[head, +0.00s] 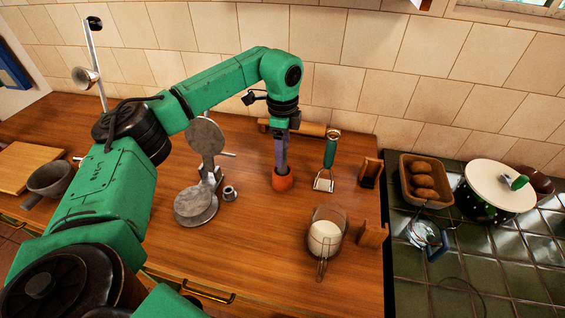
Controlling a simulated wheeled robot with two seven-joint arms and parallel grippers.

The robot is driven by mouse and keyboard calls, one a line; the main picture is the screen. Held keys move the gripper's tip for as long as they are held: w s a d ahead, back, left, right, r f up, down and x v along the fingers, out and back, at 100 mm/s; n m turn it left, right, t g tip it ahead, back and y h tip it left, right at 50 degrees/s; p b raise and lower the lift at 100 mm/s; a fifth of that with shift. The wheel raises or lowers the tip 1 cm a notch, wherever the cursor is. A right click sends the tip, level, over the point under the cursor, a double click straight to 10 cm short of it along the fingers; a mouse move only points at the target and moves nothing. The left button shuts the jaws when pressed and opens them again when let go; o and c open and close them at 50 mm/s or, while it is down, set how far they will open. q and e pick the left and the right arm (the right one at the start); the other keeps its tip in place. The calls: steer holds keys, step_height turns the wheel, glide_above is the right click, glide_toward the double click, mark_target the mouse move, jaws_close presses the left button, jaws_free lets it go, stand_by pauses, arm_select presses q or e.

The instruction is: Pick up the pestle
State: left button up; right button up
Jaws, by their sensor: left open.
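I cannot make out a pestle with certainty. My left gripper (281,168) points down with its open fingers at a small orange-red round object (283,182) on the wooden counter. The fingers and wrist cover its top, so I cannot tell whether the fingers touch it or whether something stands in it. A grey stone-like bowl (50,178), which may be a mortar, stands at the far left. A short handle-like piece sticks out at its lower left. My right gripper is not in view.
A grey metal press (196,205) and small metal cup (229,193) stand left of the gripper. A bread basket (428,198) and pot (493,185) are on green tiles. The front-middle counter is clear.

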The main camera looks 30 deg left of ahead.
arm_select(q)
step_height(320, 180, down, 2)
steer(key=shift+f, duration=0.3)
jaws_close()
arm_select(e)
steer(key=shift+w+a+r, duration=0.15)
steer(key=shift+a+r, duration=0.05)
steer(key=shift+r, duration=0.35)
arm_select(q)
step_height(320, 180, up, 12)
steer(key=b, duration=0.2)
steer(key=shift+r+b, duration=0.25)
steer(key=shift+b, duration=0.1)
step_height(320, 180, up, 8)
steer(key=p, duration=0.2)
steer(key=shift+f, duration=0.15)
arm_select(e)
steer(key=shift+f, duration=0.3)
arm_select(q)
steer(key=shift+f, duration=0.1)
